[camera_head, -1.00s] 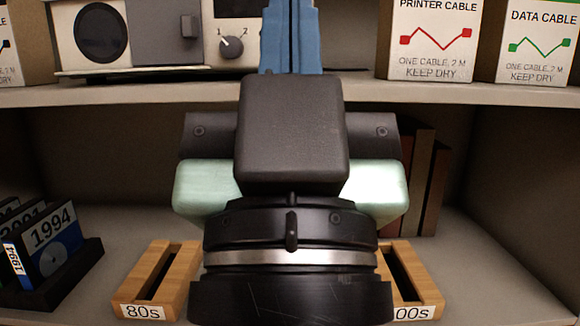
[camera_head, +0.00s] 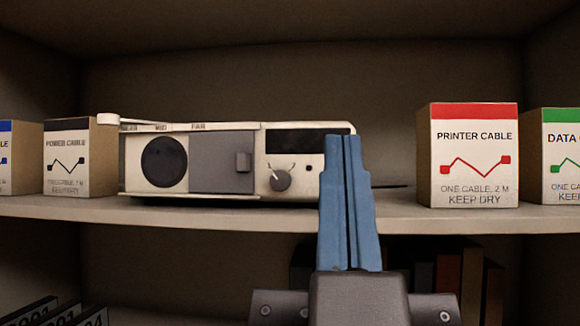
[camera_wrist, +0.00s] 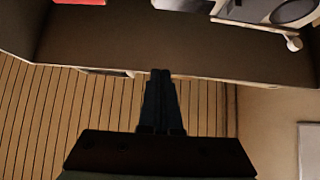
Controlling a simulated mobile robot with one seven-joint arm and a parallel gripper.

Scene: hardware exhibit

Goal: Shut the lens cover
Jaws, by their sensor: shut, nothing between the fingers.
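A cream projector-like device (camera_head: 225,135) stands on the upper shelf. Its round dark lens (camera_head: 164,162) is uncovered at the left of its front. The grey lens cover (camera_head: 215,165), a flat panel with a small raised handle (camera_head: 243,162), sits just right of the lens. My gripper (camera_head: 345,140) has blue fingers pressed together, pointing up in front of the device's right end, right of the cover. In the wrist view the gripper (camera_wrist: 161,73) is shut and empty, with the lens (camera_wrist: 294,11) at the top right corner. Contact with the device cannot be told.
A knob (camera_head: 280,180) sits right of the cover. A white lever (camera_head: 108,119) sticks out at the device's top left. A printer cable box (camera_head: 474,155) stands to the right, a power cable box (camera_head: 80,158) to the left. The shelf edge (camera_head: 180,212) runs below them.

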